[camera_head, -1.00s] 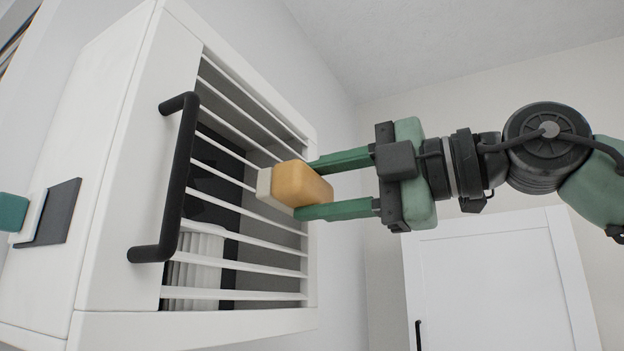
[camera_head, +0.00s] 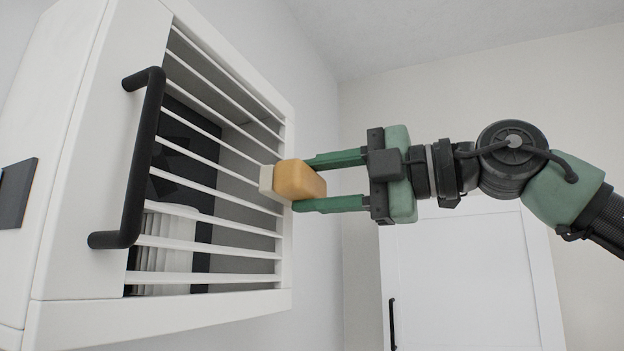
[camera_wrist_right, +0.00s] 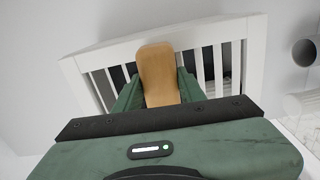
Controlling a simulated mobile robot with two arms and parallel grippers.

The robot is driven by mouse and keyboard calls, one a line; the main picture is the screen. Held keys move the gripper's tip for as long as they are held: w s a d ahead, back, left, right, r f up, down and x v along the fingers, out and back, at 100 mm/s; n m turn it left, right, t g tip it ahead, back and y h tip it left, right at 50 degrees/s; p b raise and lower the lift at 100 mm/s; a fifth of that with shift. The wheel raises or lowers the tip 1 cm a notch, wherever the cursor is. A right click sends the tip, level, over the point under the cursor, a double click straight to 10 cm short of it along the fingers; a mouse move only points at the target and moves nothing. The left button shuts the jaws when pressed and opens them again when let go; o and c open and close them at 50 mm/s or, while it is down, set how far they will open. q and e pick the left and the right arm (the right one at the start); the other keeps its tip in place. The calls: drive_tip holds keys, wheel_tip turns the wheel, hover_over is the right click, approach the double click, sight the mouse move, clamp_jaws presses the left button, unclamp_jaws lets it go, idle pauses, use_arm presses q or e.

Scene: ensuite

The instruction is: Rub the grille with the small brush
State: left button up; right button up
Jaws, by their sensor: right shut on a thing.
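The small brush (camera_head: 299,180) has an orange-tan back and a pale bristle side. My right gripper (camera_head: 318,182) is shut on it, with a green finger above and below. The pale side faces the grille (camera_head: 215,192), a set of white slats in the front of a white wall cabinet. The brush is at the right end of the slats and looks to touch them or be very close. In the right wrist view the brush (camera_wrist_right: 158,75) stands between the fingers in front of the slats (camera_wrist_right: 218,72). My left gripper is not in view.
A black bar handle (camera_head: 135,165) sticks out from the cabinet left of the slats. A white ribbed item (camera_head: 166,245) and dark things are behind the slats. A white door with a black handle (camera_head: 392,322) stands at the back. The space around my right arm is open.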

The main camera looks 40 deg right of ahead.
drive_tip(key=shift+s, duration=0.1)
drive_tip(key=shift+b+v, duration=0.5)
drive_tip(key=shift+v, duration=2.3)
drive_tip(key=v, duration=0.3)
